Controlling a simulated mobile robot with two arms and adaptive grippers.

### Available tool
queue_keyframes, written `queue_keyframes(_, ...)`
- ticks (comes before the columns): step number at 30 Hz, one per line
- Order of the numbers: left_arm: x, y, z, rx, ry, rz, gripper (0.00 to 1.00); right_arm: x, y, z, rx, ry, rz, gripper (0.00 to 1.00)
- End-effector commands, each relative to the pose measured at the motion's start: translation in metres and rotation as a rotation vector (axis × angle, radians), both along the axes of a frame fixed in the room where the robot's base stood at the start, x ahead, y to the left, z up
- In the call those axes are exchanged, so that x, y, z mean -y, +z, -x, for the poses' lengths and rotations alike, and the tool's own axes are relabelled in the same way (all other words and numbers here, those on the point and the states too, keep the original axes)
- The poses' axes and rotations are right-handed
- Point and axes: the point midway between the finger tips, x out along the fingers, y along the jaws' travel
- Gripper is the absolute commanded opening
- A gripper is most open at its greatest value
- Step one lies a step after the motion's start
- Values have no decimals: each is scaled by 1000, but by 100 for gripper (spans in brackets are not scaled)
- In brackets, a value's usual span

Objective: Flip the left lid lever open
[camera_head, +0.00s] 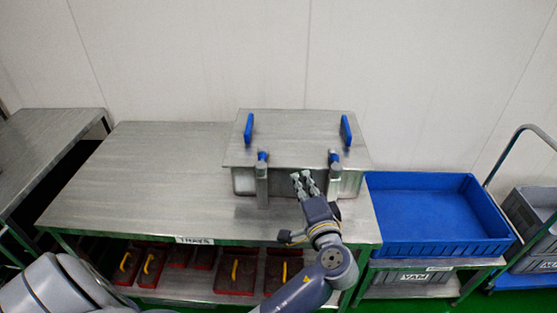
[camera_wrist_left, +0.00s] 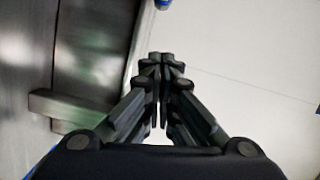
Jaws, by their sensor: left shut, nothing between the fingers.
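A metal box (camera_head: 350,184) with a flat steel lid (camera_head: 293,128) stands on the steel table. The left lid lever (camera_head: 262,180) hangs upright at the box front, its blue tip (camera_head: 262,156) at the lid's front edge. The right lid lever (camera_head: 335,178) looks alike. My left gripper (camera_head: 302,177) is in front of the box between the two levers, apart from the left one. Its fingers are shut and empty; they also show together in the wrist view (camera_wrist_left: 160,62). A grey bar (camera_wrist_left: 72,108) lies left of the fingers there; which lever it is, I cannot tell.
Two blue handles (camera_head: 249,128) (camera_head: 346,130) stand on the lid. A blue tray (camera_head: 425,212) is to the right on a lower stand. The steel table (camera_head: 150,185) is clear left of the box. Red trays with yellow handles (camera_head: 236,272) lie on the shelf below.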

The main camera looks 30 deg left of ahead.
Motion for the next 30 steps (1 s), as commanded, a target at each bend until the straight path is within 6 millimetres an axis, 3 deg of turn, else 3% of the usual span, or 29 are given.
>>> queue_keyframes(7,-14,2,-14,1,0,-2,0,1,7,-1,1,-1,1,40)
queue_keyframes(19,-74,-2,-72,-2,2,-1,0,0,27,-1,1,-1,1,40)
queue_keyframes(24,-94,-8,-56,-4,0,-1,0,0,39,-2,2,-1,0,40)
queue_keyframes(30,-104,-12,-50,-2,-1,2,0,0,42,-2,2,-1,-1,40)
